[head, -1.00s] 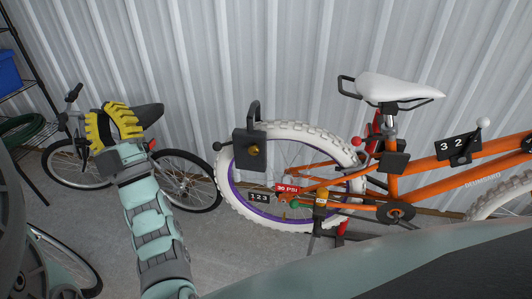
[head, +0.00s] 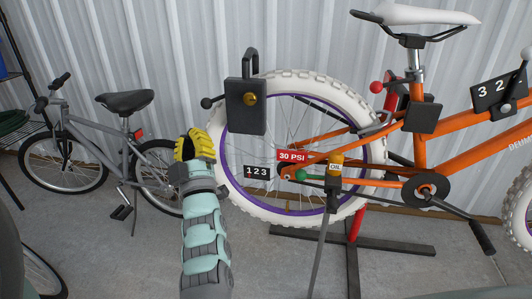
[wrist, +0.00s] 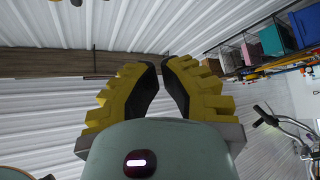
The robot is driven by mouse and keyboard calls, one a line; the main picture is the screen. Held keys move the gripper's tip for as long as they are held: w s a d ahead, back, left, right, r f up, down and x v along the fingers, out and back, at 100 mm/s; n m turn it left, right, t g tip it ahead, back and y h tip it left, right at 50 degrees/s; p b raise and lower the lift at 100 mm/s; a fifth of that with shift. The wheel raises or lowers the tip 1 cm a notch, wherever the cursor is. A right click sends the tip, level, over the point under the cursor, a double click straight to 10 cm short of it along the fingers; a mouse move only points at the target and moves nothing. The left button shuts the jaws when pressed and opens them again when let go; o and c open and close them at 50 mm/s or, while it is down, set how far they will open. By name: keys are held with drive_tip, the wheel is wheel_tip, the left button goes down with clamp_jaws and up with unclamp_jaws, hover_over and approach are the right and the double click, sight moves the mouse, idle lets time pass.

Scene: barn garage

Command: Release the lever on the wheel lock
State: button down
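A black box with a shackle, which looks like the wheel lock (head: 246,108), sits at the rear wheel's upper left. It has a gold knob (head: 250,99) on its face. A short lever with a black ball end (head: 207,103) sticks out from its left side. My gripper (head: 190,138), with yellow ridged fingers, is below and left of the box and apart from it in the picture. In the wrist view my gripper (wrist: 162,66) points up toward the metal wall; its fingers are empty, with a narrow gap between them. The lock is not recognisable in that view.
The orange bike (head: 470,135) is on a red and black stand (head: 354,235). Its white rear tire (head: 347,95) is near my gripper. A red ball lever (head: 376,87) and green lever (head: 308,177) are to the right. A grey bicycle (head: 95,130) stands left.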

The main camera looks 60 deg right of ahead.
sight(206, 104)
wheel_tip(206, 104, down, 6)
drive_tip(key=s+d+g+b, duration=0.1)
drive_tip(key=s+d+b, duration=0.1)
drive_tip(key=b, duration=0.1)
drive_tip(key=shift+d+r+g+h, duration=0.2)
drive_tip(key=shift+d+g+h, duration=0.1)
drive_tip(key=shift+d+h, duration=0.1)
drive_tip(key=shift+w, duration=0.1)
drive_tip(key=b+x, duration=0.4)
drive_tip(key=x, duration=0.9)
drive_tip(key=shift+w+d+r, duration=0.15)
drive_tip(key=shift+w+r, duration=0.1)
drive_tip(key=shift+w, duration=0.05)
